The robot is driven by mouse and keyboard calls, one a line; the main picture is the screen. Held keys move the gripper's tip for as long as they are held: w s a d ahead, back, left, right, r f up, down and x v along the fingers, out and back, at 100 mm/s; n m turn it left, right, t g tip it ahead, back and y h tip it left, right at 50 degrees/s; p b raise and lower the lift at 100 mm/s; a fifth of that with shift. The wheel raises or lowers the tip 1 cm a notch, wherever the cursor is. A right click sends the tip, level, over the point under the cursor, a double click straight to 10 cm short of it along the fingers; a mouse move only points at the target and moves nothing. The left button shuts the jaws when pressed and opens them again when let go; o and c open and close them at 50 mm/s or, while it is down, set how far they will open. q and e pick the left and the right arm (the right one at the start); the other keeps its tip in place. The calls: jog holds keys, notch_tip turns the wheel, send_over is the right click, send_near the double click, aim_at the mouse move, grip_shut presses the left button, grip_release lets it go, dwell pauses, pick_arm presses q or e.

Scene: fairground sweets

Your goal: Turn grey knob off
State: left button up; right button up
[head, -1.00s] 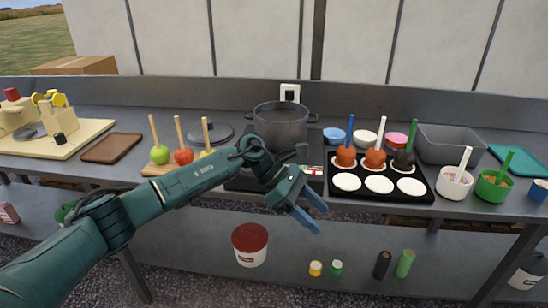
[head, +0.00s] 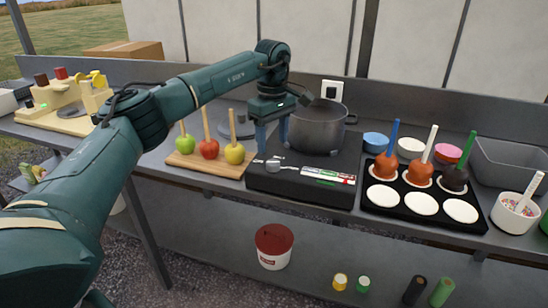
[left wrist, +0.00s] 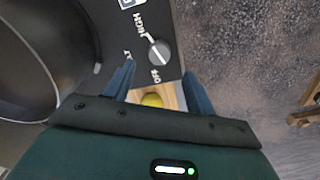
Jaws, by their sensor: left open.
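The grey knob (head: 273,163) is on the front left of the black stove (head: 300,183). In the left wrist view the round knob (left wrist: 159,53) sits between printed HIGH and OFF marks; a pale line at its edge runs toward HIGH. My left gripper (head: 272,137) points down just above and behind the knob in the head view. In the left wrist view the open fingers (left wrist: 158,82) stand apart, with nothing between them; the knob lies just beyond their tips. My right gripper is not in view.
A grey pot (head: 318,128) stands on the stove close beside the gripper. A wooden board (head: 190,161) with apples on sticks is just left. A black tray (head: 385,205) with coated apples is to the right.

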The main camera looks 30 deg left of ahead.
aim_at(273, 162)
pick_arm(q)
notch_tip(273, 162, down, 6)
jog(key=shift+r, duration=0.1)
jog(key=shift+c, duration=0.2)
jog(key=c, duration=0.9)
